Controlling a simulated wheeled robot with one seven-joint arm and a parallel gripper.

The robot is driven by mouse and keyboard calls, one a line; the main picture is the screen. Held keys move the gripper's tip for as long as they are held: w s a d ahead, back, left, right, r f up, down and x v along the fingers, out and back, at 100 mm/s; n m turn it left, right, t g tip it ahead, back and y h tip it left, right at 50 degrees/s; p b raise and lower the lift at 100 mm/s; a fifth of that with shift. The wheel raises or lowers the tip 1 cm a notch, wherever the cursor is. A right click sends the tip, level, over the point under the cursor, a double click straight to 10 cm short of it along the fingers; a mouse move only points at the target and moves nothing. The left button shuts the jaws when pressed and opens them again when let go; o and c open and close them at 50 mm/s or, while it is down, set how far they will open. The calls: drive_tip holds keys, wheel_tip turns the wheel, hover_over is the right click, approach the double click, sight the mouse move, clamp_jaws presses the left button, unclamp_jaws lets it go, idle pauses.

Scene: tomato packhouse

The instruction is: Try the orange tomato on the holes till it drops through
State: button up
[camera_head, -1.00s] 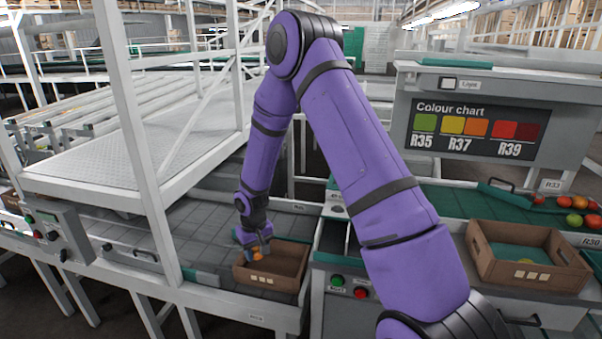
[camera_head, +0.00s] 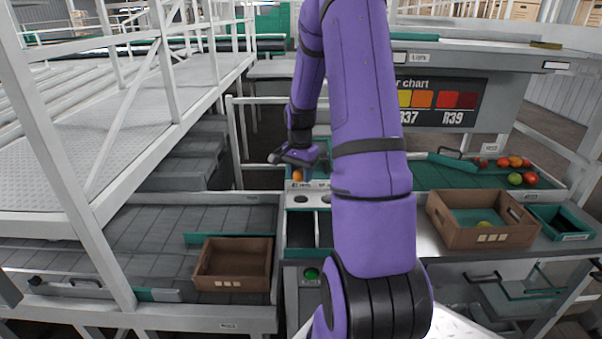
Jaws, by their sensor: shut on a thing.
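My gripper (camera_head: 297,167) is shut on the orange tomato (camera_head: 297,176) and holds it at the far end of the grey sizing plate (camera_head: 313,208). Only a small part of the tomato shows beneath the gripper. Two dark round holes show in the plate, a left hole (camera_head: 300,199) and a right hole (camera_head: 326,199), with small labels behind them. The tomato is beyond the left hole in the picture. Whether it touches the plate, or another hole lies under it, I cannot tell. My arm hides the plate's right side.
An empty-looking brown crate (camera_head: 232,283) stands at left on the grey belt (camera_head: 150,235). A second brown crate (camera_head: 470,240), holding a yellowish fruit, stands at right. Several red, orange and green tomatoes (camera_head: 515,162) lie on the green belt behind it. A colour chart (camera_head: 440,101) hangs above.

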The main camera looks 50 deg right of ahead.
drive_tip(key=shift+s+d+f, duration=0.15)
drive_tip(key=shift+s+f, duration=0.05)
drive_tip(key=shift+f, duration=2.95)
drive_tip(key=o, duration=0.8)
drive_tip(key=shift+c, duration=0.2)
drive_tip(key=shift+r, duration=3.55)
